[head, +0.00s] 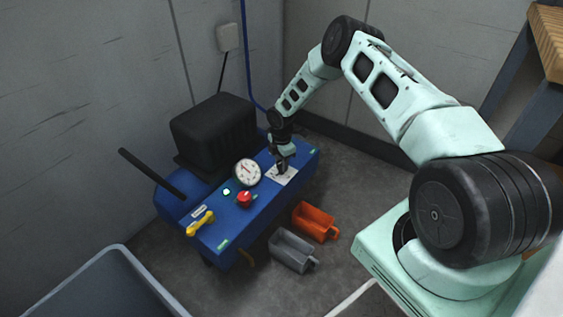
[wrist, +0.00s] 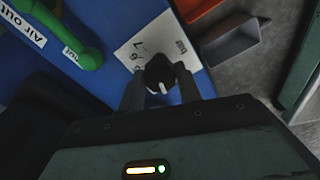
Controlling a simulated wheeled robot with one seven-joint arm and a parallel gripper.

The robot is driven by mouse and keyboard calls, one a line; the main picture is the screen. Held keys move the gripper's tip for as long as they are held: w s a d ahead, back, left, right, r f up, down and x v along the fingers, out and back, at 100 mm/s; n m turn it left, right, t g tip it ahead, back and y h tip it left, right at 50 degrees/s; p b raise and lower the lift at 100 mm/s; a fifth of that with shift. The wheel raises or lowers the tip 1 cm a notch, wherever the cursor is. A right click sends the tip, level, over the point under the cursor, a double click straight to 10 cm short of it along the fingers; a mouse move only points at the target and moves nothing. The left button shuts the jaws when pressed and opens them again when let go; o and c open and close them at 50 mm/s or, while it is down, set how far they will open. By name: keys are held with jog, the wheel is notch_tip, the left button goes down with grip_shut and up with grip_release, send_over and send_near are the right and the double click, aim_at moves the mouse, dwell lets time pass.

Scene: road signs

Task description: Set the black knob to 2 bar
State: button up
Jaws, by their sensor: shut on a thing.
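The black knob (wrist: 158,70) sits on a white dial card (wrist: 135,52) on the blue machine's top. My gripper (wrist: 160,84) is shut on it, with one finger on each side. A white pointer mark on the knob faces my palm, toward the bottom of the wrist view. A few digits and some print show on the card, but a 2 cannot be made out, so the setting is unclear. In the head view my gripper (head: 283,166) reaches down onto the card (head: 281,176) and mostly hides the knob.
The blue machine (head: 232,237) carries a gauge (head: 247,172), a red knob (head: 244,199), a yellow handle (head: 200,223) and a black box (head: 214,130). A green handle (wrist: 87,52) is near the card.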

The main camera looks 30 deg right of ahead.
dwell(0.4)
jog(key=o, duration=1)
jog(key=shift+r, duration=0.1)
notch_tip(320, 180, up, 17)
jog(key=p, duration=0.4)
jog(key=shift+p, duration=0.35)
jog(key=shift+r, duration=0.1)
